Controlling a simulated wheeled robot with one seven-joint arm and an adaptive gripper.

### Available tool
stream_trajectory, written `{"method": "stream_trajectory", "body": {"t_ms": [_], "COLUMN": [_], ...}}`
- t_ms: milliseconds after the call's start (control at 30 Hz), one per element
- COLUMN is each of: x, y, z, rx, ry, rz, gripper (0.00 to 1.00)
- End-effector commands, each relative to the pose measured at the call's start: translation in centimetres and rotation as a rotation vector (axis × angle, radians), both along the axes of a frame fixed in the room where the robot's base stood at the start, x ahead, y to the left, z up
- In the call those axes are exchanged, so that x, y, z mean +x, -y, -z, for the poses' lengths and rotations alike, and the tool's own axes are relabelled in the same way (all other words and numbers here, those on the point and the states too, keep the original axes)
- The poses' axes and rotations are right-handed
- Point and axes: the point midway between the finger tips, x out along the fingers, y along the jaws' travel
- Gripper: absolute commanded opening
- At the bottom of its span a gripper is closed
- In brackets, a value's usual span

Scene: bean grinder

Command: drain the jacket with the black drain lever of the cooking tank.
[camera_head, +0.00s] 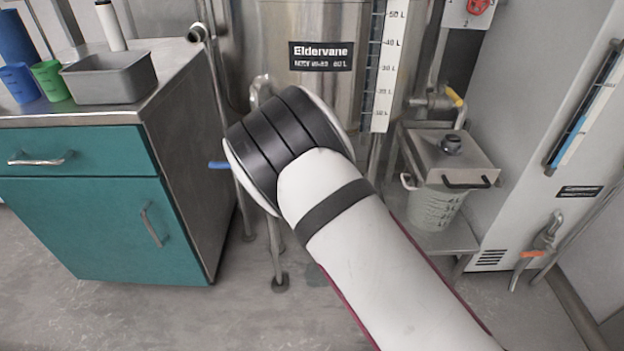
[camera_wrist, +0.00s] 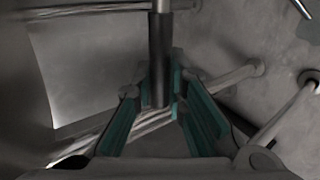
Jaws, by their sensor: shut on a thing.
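The steel cooking tank (camera_head: 305,22), labelled Eldervane, stands at the back middle in the head view. My arm crosses in front of its lower part, so my gripper and the drain lever are hidden there. In the wrist view the black drain lever (camera_wrist: 160,62) is a dark cylindrical grip on a thin metal rod, pointing down between the fingers. My gripper (camera_wrist: 160,98), with teal finger pads, is shut on the lever near its lower end. The valve body behind it is not clear to see.
A teal cabinet (camera_head: 95,222) with a metal tray (camera_head: 110,78) and cups on top stands left. A blue handle (camera_head: 219,165) is beside the tank. Right of my arm, a translucent bucket (camera_head: 436,208) sits below a steel box (camera_head: 450,158). Tank legs and pipes surround my gripper.

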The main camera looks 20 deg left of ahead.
Motion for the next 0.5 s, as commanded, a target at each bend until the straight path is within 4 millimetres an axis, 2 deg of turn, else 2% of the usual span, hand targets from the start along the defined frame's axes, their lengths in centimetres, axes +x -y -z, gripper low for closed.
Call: {"method": "stream_trajectory", "body": {"t_ms": [133, 167, 233, 500], "x": [0.13, 0.13, 0.12, 0.04], "y": [0.12, 0.13, 0.11, 0.05], "z": [0.02, 0.02, 0.03, 0.04], "rx": [-0.001, -0.001, -0.001, 0.000], "ry": [0.001, 0.001, 0.001, 0.000], "rz": [0.000, 0.000, 0.000, 0.000], "gripper": [0.00, 0.17, 0.33, 0.34]}}
